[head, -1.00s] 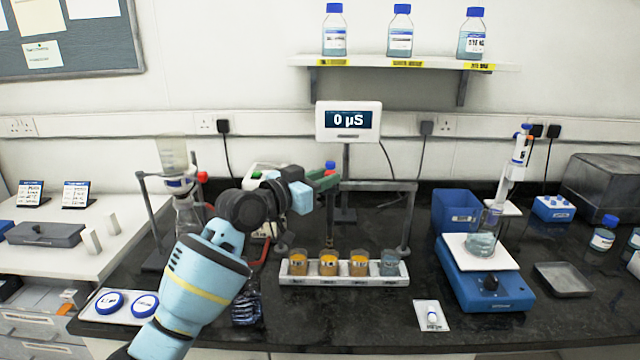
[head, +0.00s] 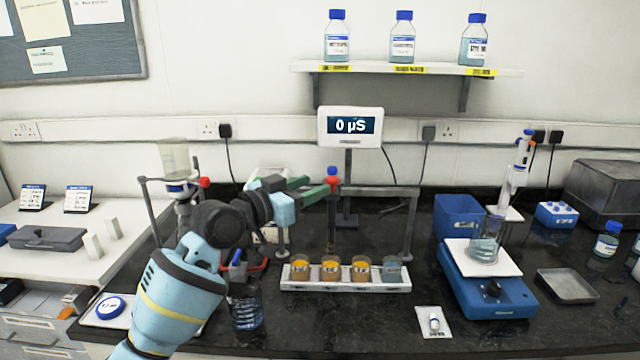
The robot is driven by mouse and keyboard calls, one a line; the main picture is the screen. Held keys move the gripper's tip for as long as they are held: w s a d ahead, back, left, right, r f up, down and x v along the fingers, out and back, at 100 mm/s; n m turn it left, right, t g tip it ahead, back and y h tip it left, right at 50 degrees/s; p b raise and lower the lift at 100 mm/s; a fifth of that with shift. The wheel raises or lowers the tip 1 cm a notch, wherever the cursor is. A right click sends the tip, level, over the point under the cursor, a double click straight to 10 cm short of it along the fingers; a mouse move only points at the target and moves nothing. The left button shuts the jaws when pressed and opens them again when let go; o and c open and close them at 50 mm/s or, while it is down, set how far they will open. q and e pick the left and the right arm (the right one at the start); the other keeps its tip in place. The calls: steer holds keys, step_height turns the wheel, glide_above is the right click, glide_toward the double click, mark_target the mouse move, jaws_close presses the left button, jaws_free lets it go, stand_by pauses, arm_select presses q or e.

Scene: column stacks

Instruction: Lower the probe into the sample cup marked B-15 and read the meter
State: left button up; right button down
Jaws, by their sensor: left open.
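The meter (head: 350,126) reads 0 µS. A slim probe (head: 331,222) with a blue and red top (head: 332,176) hangs upright from a grey rail frame (head: 413,222), its lower end just above the second cup from the left. A white rack (head: 345,285) holds several cups: three orange ones, the left (head: 300,268), second (head: 331,269) and third (head: 361,270), and a grey-blue one (head: 392,270) at right. Their labels are too small to read. My left gripper (head: 313,189) is open, its green-tipped fingers just left of the probe's top; contact is unclear. My right gripper is out of view.
A blue-tinted bottle (head: 246,308) stands beside my left forearm. A blue stirrer (head: 490,285) with a beaker is at right, a small white tray (head: 433,322) in front. Dark counter is clear between rack and front edge.

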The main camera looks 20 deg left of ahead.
arm_select(q)
steer(key=shift+v, duration=1.75)
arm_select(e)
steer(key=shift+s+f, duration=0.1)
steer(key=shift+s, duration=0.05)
